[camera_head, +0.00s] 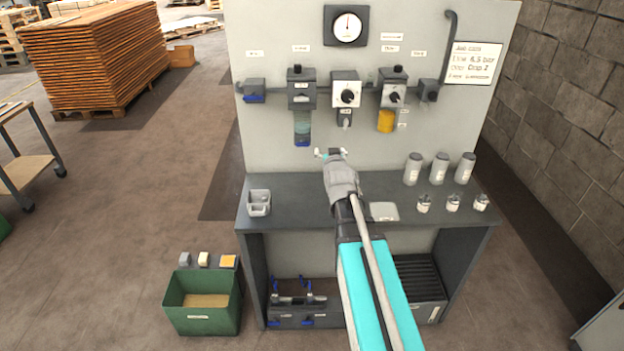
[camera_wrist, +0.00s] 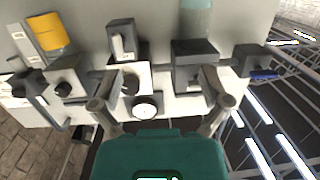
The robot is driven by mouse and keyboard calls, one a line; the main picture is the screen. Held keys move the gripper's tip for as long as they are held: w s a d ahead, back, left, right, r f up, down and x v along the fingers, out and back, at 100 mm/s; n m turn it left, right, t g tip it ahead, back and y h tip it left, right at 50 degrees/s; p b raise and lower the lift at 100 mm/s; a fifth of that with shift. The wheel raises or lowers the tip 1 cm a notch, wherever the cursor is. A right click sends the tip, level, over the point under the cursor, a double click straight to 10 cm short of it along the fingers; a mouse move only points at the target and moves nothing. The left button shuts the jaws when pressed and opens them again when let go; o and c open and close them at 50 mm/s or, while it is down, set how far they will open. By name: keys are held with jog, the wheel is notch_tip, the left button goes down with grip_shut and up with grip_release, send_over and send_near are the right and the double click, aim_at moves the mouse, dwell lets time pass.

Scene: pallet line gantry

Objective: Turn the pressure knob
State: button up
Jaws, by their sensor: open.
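Several dark knobs sit on the wall panel, and I cannot tell for sure which is the pressure knob. In the head view a white unit in the middle carries a dark knob (camera_head: 347,97). A similar knob (camera_head: 394,97) sits on the unit to its right. My gripper (camera_head: 330,153) is below the middle unit, apart from the panel. In the wrist view, which shows the panel upside down, the open fingers (camera_wrist: 158,84) stand apart with nothing between them. The middle unit's dark knob (camera_wrist: 130,80) lies beyond them, near the left finger, partly hidden.
The round pressure gauge (camera_head: 347,26) is at the panel top. A clear bowl (camera_head: 303,128) and a yellow bowl (camera_head: 386,121) hang either side of the middle unit. The bench (camera_head: 290,205) below bears a grey cup (camera_head: 259,203), grey jars (camera_head: 440,168) and small fittings.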

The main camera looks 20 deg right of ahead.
jog(key=s+a+f+n+g+y+p, duration=0.1)
jog(key=s+a+f+g+y+p, duration=0.1)
jog(key=s+a+f+g, duration=0.3)
jog(key=shift+s+a+f+g+p, duration=0.2)
jog(key=shift+a+f+g+p, duration=0.3)
jog(key=shift+a, duration=0.9)
jog(key=s+a+f+n+g+y, duration=0.1)
jog(key=s+a+f+g, duration=0.2)
jog(key=s, duration=0.6)
jog(key=s+a+f+n+g+y, duration=0.1)
jog(key=s+a+f+g, duration=0.2)
jog(key=s+a+g, duration=0.4)
jog(key=shift+s+a+f, duration=0.25)
jog(key=shift+s+f, duration=0.15)
jog(key=shift+s, duration=0.85)
dwell(0.5)
